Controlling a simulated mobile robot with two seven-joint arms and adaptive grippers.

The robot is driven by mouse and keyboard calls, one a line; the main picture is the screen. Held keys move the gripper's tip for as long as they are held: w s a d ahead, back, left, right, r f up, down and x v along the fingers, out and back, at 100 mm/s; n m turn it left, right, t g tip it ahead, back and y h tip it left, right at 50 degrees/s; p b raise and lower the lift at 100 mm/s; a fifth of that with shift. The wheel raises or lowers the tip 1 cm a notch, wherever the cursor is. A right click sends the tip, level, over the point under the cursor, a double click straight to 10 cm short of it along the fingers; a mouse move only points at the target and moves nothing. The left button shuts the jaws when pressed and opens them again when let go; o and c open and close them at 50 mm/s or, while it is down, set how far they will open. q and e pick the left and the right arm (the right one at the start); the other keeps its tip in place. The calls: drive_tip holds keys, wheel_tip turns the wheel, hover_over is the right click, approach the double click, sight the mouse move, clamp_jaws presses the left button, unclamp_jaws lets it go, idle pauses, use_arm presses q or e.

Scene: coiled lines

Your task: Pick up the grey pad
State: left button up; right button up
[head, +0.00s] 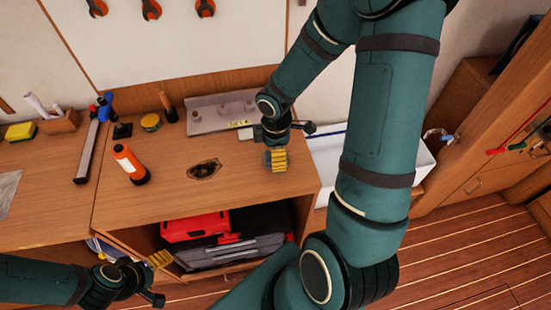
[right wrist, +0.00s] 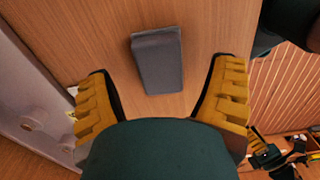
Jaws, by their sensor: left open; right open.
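The grey pad (right wrist: 157,60) lies flat on the wooden worktop in the right wrist view, a dark grey rounded block. My right gripper (right wrist: 162,78) is open, with its yellow fingers on either side of the pad in the picture and nothing between them gripped. Whether the fingers are level with the pad I cannot tell. In the head view my right gripper (head: 277,159) is over the right end of the worktop; I cannot make out the pad there. My left gripper (head: 158,262) is open and empty, low in front of the worktop.
A metal plate (head: 222,112) lies at the back of the worktop (head: 215,205). A red toolbox (head: 195,226) sits on the shelf below. A white bin (head: 345,160) stands right.

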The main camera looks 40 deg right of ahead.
drive_tip(key=shift+a+f, duration=0.1)
drive_tip(key=shift+f, duration=0.85)
drive_tip(key=c, duration=1.3)
drive_tip(key=shift+o, duration=0.2)
drive_tip(key=shift+r, duration=0.1)
wheel_tip(320, 180, up, 10)
drive_tip(key=shift+f+p, duration=0.1)
drive_tip(key=shift+p, duration=1.15)
